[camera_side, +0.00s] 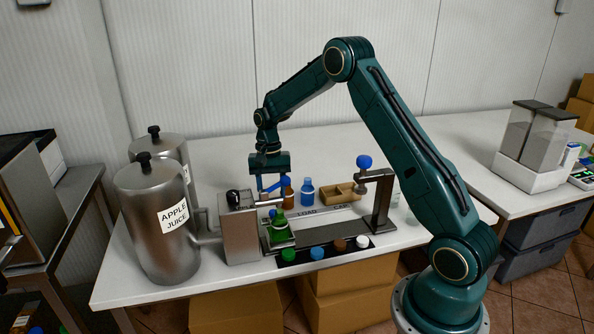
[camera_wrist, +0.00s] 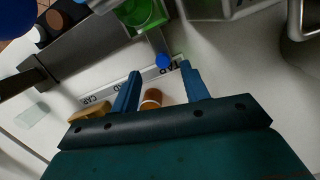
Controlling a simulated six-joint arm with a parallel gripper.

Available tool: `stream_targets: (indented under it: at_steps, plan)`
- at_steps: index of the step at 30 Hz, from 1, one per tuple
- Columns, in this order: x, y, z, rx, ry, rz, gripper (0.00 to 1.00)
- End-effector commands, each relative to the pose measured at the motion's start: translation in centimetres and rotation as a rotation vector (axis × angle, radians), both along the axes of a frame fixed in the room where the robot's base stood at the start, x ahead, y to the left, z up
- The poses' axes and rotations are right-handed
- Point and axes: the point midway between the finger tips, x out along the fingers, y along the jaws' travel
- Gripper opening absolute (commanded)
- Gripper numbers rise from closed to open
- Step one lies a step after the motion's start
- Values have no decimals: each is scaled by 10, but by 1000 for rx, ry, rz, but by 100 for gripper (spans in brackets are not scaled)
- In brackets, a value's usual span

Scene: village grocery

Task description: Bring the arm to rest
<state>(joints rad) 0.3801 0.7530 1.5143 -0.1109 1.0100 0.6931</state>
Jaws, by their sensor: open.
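My gripper (camera_side: 271,187) hangs from the teal arm over the white table (camera_side: 130,284), its blue fingers pointing down behind the filling machine (camera_side: 238,228). In the wrist view the two blue fingers (camera_wrist: 158,79) stand apart with nothing held between them. A brown bottle (camera_side: 288,192) is close to the gripper in the side view. Its brown top shows near the fingers in the wrist view (camera_wrist: 151,97). A blue bottle (camera_side: 307,191) stands to its right. A green bottle (camera_side: 279,227) stands at the front, beside the machine.
Two steel tanks, the front one labelled apple juice (camera_side: 150,222), stand at the left. A cardboard tray (camera_side: 340,194) and a lever press with a blue knob (camera_side: 364,162) are right of the bottles. Several coloured caps lie on a black strip (camera_side: 340,247) in front.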

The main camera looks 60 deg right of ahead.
Motion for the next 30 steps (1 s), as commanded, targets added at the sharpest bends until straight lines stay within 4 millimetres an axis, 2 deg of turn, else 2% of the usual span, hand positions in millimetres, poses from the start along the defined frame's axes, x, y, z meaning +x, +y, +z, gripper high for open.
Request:
stream_targets:
  at_steps: [5, 11, 20, 30]
  plan:
    - [0, 0, 2, -2, -3, 1, 45]
    - [-4, 1, 20, -20, -30, 12, 45]
    - [-28, 8, 80, -90, -120, 57, 45]
    - [-71, 30, 147, -169, -230, 160, 45]
